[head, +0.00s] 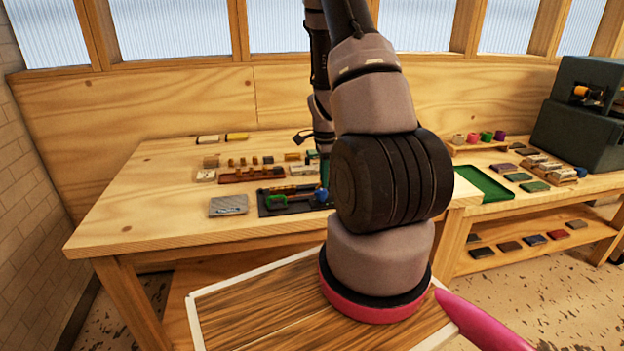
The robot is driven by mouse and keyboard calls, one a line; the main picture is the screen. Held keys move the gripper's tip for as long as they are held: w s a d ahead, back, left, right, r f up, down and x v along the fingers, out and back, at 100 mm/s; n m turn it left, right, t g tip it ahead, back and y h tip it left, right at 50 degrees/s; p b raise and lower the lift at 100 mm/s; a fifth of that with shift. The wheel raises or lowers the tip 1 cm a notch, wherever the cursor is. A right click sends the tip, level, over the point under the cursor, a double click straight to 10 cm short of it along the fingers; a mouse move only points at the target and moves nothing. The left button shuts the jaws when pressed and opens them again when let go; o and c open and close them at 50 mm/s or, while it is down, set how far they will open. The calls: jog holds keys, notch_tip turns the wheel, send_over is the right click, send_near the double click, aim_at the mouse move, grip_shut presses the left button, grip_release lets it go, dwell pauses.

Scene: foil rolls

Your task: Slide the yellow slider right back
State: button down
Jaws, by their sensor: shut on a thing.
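A dark board (270,209) lies on the wooden table, with orange-brown rails, a green handle-like part (277,201) and a blue knob (321,195) at its right. I cannot make out a yellow slider on the board; its right end is partly covered by my arm. My gripper (322,172) is down at the right part of the board, just above the blue knob. It is small and partly hidden behind my arm. It is shut on a small part there, whose colour I cannot tell.
A grey box (228,206) and a brown tray (250,175) with small blocks stand left of and behind the board. A green tray (484,184) lies to the right. Coloured rolls (486,137) sit on a rack. A grey machine (583,115) stands far right. The table's front left is clear.

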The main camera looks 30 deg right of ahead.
jog(key=shift+d, duration=0.25)
jog(key=c, duration=0.8)
grip_release()
jog(key=shift+d, duration=0.1)
notch_tip(320, 180, up, 11)
jog(key=shift+f, duration=0.1)
